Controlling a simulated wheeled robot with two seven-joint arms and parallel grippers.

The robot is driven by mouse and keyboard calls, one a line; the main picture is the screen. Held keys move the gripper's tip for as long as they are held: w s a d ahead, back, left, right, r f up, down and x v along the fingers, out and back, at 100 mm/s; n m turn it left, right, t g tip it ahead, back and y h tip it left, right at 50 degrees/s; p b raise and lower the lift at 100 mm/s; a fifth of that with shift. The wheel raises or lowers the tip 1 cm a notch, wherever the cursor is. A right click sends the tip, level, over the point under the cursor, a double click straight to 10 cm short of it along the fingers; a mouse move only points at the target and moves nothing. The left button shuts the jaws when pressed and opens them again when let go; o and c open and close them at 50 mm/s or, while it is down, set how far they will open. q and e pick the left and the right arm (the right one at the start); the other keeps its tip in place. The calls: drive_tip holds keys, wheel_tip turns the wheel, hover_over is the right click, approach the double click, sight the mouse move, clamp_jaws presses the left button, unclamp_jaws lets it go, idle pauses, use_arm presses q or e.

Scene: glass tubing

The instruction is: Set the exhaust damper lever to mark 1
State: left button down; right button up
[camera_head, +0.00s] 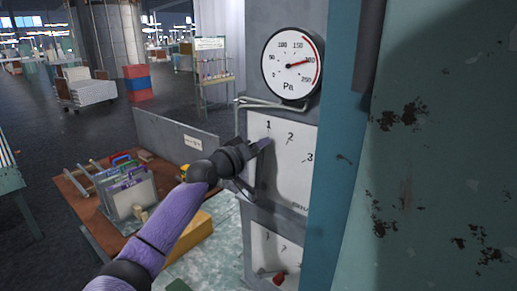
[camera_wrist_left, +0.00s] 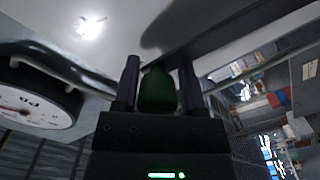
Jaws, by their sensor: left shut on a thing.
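The white damper plate (camera_head: 292,185) with marks 1, 2 and 3 is on the grey column, below the gauge. My left gripper (camera_head: 257,147) is in front of the plate's upper left part, just below mark 1. In the left wrist view, a dark green handle (camera_wrist_left: 157,90), which looks like the lever's grip, sits between the two fingers (camera_wrist_left: 160,85), and the gripper is shut on it. My gripper and wrist hide most of the lever in the head view, so its exact pointing cannot be read. My right gripper is not in view.
A second plate (camera_head: 262,245) with a red-handled lever (camera_head: 279,277) is below. A brown workbench (camera_head: 75,187) with racked items stands left.

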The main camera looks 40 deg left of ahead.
use_arm(q)
drive_tip(key=shift+f, duration=0.15)
drive_tip(key=shift+c, duration=1.5)
unclamp_jaws()
drive_tip(key=s+d+b, duration=0.1)
drive_tip(key=s+b, duration=0.1)
drive_tip(key=s, duration=0.7)
drive_tip(key=shift+s, duration=0.4)
